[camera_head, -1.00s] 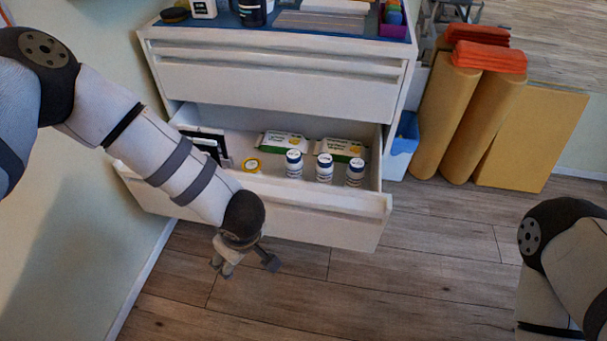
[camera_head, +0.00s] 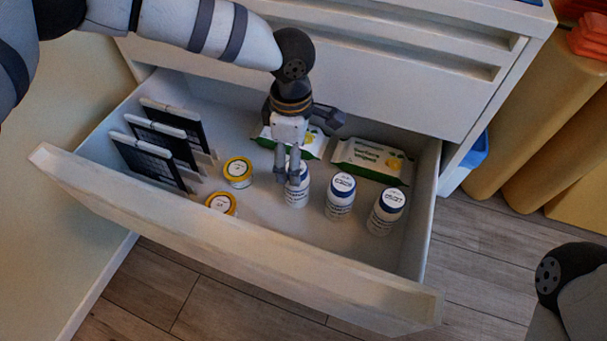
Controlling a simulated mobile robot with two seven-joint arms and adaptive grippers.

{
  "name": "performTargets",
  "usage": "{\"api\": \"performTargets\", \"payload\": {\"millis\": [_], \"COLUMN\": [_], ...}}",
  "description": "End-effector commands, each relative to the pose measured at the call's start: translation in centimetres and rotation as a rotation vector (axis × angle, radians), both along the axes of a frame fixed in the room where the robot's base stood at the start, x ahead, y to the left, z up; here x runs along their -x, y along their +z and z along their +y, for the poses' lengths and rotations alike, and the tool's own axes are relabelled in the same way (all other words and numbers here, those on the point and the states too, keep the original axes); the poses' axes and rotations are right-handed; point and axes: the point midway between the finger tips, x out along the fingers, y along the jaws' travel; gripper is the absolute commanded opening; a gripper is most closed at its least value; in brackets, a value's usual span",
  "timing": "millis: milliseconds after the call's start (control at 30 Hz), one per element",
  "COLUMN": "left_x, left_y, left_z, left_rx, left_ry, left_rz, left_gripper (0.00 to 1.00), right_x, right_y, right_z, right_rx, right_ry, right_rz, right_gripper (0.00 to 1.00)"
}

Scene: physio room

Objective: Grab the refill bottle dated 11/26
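Three white bottles with blue-edged caps stand upright in a row in the open drawer: a left bottle (camera_head: 297,191), a middle bottle (camera_head: 340,198) and a right bottle (camera_head: 384,212). Their caps carry dark print too small to read surely, so I cannot tell which is dated 11/26. My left gripper (camera_head: 289,168) points down at the left bottle, its fingers overlapping the bottle's cap and left side. The cap is partly hidden. I cannot tell whether the fingers are closed on it. My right gripper is out of view; only that arm shows at lower right.
The drawer (camera_head: 230,240) also holds two yellow-rimmed tubs (camera_head: 238,171), (camera_head: 221,203), dark framed cards (camera_head: 150,160) at left and green-and-white wipes packs (camera_head: 371,160) behind the bottles. The cabinet front (camera_head: 400,80) rises behind. Yellow rolls (camera_head: 545,110) stand at right.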

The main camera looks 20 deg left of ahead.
Motion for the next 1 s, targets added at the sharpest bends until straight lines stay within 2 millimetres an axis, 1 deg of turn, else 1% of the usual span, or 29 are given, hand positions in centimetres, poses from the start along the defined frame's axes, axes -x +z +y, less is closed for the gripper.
{"api": "performTargets", "payload": {"millis": [200, 367, 533, 600, 767, 800, 867, 900, 967, 1000], "left_x": [0.1, 0.0, 0.1, 0.0, -0.1, -0.1, -0.1, -0.1, -0.1, -0.1], "left_y": [-4.8, -7.0, -10.3, -11.2, -11.0, -11.0, -11.0, -11.0, -11.0, -11.0], "left_z": [0.0, -0.1, -0.2, -0.2, -0.2, -0.2, -0.2, -0.2, -0.2, -0.2], "left_rx": [-0.002, -0.001, -0.002, -0.002, -0.001, -0.001, -0.001, -0.001, -0.001, -0.001], "left_ry": [-0.001, -0.001, 0.000, 0.000, 0.000, 0.000, 0.000, 0.000, 0.000, 0.000], "left_rz": [0.003, 0.000, 0.003, 0.000, -0.003, -0.003, -0.003, -0.003, -0.003, -0.003], "left_gripper": [0.71, 0.71, 0.71, 0.71, 0.71, 0.69, 0.55, 0.46, 0.32, 0.23], "right_x": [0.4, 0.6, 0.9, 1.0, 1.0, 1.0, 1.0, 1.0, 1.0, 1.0], "right_y": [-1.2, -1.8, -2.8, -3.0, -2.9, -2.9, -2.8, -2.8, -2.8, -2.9], "right_z": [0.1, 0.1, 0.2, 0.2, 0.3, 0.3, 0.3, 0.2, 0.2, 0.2], "right_rx": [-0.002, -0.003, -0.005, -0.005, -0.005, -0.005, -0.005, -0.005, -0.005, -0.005], "right_ry": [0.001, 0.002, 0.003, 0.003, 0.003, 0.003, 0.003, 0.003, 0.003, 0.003], "right_rz": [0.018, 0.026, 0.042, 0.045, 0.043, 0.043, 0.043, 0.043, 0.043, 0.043], "right_gripper": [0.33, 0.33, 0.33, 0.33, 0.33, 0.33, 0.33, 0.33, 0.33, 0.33]}}
